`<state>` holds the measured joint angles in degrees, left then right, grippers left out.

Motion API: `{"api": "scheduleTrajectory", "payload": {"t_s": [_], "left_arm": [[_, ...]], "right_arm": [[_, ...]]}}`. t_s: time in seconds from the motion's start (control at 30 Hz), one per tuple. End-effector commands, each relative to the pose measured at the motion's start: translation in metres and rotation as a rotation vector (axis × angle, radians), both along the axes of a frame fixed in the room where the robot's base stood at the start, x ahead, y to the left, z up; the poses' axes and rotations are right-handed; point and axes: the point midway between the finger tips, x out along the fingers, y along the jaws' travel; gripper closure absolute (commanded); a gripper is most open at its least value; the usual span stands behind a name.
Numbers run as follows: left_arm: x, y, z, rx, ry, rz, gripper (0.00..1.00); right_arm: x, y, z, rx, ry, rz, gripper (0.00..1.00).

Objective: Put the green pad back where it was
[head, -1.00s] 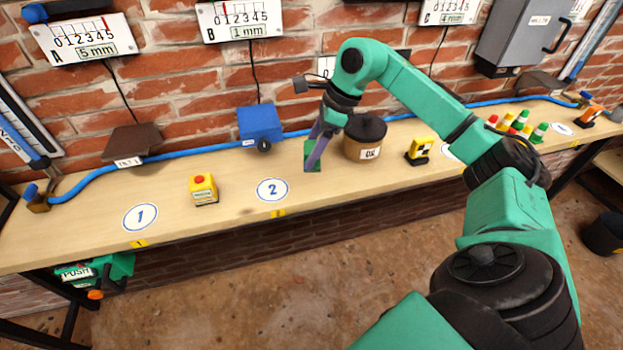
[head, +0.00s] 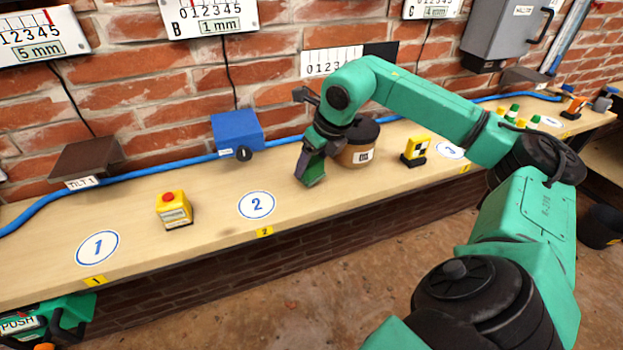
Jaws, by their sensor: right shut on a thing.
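The green pad (head: 316,173) is in the jaws of my right gripper (head: 309,169). The gripper points down over the bench, shut on the pad, just left of the brown drum with the black lid (head: 361,146). The dark fingers cover part of the pad. I cannot tell whether the pad touches the bench top.
The bench (head: 205,232) has round marks 1 (head: 97,248) and 2 (head: 256,205) with bare wood around them. A yellow box with a red button (head: 174,209), a blue block (head: 237,131) and a yellow-black block (head: 415,151) stand on it. A blue hose (head: 140,172) runs along the wall.

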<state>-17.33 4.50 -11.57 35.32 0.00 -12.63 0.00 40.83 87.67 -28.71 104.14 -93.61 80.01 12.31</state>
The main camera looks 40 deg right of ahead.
Motion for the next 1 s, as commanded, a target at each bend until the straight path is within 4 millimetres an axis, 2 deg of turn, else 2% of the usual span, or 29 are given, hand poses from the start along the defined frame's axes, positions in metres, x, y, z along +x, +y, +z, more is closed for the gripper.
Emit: {"api": "scheduleTrajectory", "payload": {"t_s": [0.1, 0.2, 0.5, 0.53, 0.6, 0.87, 0.93, 1.0], "left_arm": [[0.002, 0.000, -0.001, 0.000, -0.004, 0.001, 0.50], [0.003, 0.000, -0.001, 0.000, -0.006, 0.001, 0.50], [0.004, 0.000, -0.004, 0.000, -0.008, 0.003, 0.50], [0.004, 0.000, -0.004, 0.000, -0.008, 0.003, 0.50], [0.005, 0.000, -0.003, 0.000, -0.008, 0.003, 0.50], [0.005, 0.001, -0.002, 0.000, -0.008, 0.003, 0.50], [0.005, 0.001, 0.002, 0.000, -0.008, 0.003, 0.50], [0.005, 0.001, -0.002, 0.001, -0.008, 0.002, 0.50]], "right_arm": [[-0.001, -0.001, -0.025, -0.001, 0.005, -0.001, 0.75], [-0.001, 0.000, -0.038, -0.001, 0.003, -0.001, 0.75], [0.000, 0.000, -0.042, 0.000, 0.001, 0.000, 0.75], [-0.001, 0.000, -0.042, 0.000, 0.001, 0.000, 0.27], [0.000, 0.000, -0.041, 0.000, 0.001, 0.000, 0.01], [0.000, 0.000, -0.040, 0.000, 0.001, 0.000, 0.01], [0.000, 0.000, -0.035, 0.000, 0.001, 0.000, 0.01], [-0.003, -0.001, -0.030, -0.002, -0.001, -0.001, 0.01]]}}
